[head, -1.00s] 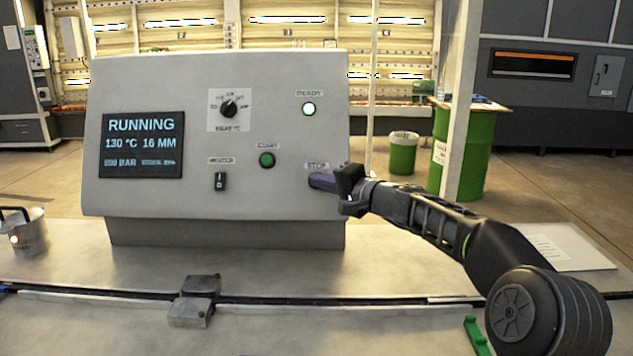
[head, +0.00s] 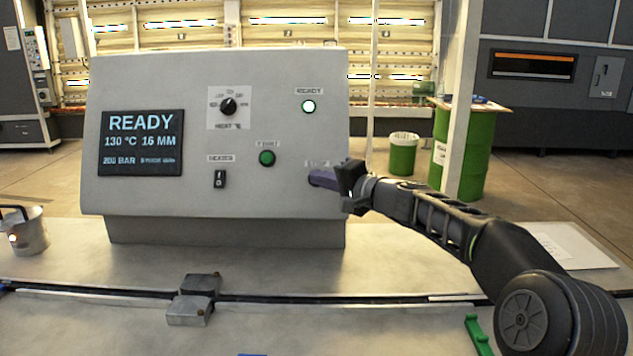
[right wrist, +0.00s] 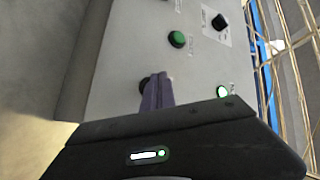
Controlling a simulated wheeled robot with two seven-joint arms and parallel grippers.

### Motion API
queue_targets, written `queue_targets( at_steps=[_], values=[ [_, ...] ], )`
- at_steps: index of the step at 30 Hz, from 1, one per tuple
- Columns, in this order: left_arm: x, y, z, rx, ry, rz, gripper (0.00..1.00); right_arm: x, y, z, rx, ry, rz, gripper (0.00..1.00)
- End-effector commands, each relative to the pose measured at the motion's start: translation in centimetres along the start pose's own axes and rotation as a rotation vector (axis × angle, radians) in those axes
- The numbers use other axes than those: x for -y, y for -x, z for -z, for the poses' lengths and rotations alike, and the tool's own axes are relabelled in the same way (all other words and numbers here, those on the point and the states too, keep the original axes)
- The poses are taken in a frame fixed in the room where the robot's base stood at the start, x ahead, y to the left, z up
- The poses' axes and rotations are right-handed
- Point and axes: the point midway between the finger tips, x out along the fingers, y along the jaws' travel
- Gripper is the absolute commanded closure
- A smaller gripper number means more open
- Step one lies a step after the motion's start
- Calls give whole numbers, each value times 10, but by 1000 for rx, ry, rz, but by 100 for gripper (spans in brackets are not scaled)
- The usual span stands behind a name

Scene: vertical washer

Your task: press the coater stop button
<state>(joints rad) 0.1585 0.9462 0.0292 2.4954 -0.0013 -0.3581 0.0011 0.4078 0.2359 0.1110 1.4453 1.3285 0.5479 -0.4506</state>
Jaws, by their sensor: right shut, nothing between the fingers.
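The grey control panel (head: 260,75) stands on the bench, and its screen (head: 143,143) reads READY, 130 °C, 16 MM. My right gripper (head: 318,179) is shut and empty, its purple fingertips at the stop button's place at the panel's lower right. The button is mostly hidden behind the fingers in the head view. In the right wrist view, a dark round button (right wrist: 145,84) shows partly beside the tips of the shut fingers (right wrist: 156,90); I cannot tell whether they touch it. The green start button (head: 267,158) is up and left of the fingers. My left gripper is not in view.
The panel also has a heater switch (head: 219,179), a heat knob (head: 228,106) and a lit ready lamp (head: 308,106). A metal pot (head: 30,236) is at the left. A small metal block (head: 193,299) sits on the rail in front. The bench between is clear.

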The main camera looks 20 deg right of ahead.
Motion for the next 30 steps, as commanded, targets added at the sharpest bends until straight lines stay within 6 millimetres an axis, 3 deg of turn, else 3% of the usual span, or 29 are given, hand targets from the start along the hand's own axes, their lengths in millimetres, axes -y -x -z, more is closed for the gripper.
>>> queue_targets(
  at_steps=[14, 30],
  values=[
    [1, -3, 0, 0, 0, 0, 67, 3, 4, -4, 1, 0, 0, 100],
    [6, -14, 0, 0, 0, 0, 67, 25, 35, -26, 0, 0, 0, 100]
  ],
)
